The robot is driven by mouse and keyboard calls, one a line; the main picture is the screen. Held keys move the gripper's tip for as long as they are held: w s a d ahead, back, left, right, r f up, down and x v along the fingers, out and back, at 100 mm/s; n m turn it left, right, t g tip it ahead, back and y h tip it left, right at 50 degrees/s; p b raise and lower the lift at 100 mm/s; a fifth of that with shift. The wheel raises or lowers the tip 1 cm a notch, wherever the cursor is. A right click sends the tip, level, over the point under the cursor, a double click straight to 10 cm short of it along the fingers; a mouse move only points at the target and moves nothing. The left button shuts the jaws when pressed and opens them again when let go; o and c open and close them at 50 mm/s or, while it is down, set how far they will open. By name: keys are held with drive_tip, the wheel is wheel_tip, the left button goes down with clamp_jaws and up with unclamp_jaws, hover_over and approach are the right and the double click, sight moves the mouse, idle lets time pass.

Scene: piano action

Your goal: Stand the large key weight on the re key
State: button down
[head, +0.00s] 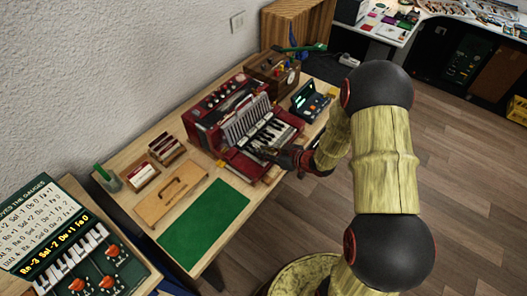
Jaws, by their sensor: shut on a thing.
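The white and black keys (270,130) lie in a red keyboard unit on the table. I cannot tell which of them is the re key. My gripper (266,153) is at the front edge of the keys, low and close to them, and my arm reaches in from the right. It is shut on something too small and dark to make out. I cannot pick out the large key weight for certain. Whether the held thing touches a key cannot be told.
A red cabinet with knobs (222,104) stands behind the keys. A wooden box (272,69) and a dark device with buttons (310,101) stand farther back. A card tray (166,148), a wooden lid with a handle (172,193) and a bare green mat (204,222) lie nearer.

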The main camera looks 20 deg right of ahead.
drive_tip(key=shift+f, duration=0.1)
drive_tip(key=c, duration=1.6)
unclamp_jaws()
drive_tip(key=shift+s, duration=0.1)
drive_tip(key=v, duration=1.1)
drive_tip(key=shift+s+d, duration=0.25)
drive_tip(key=shift+d, duration=0.05)
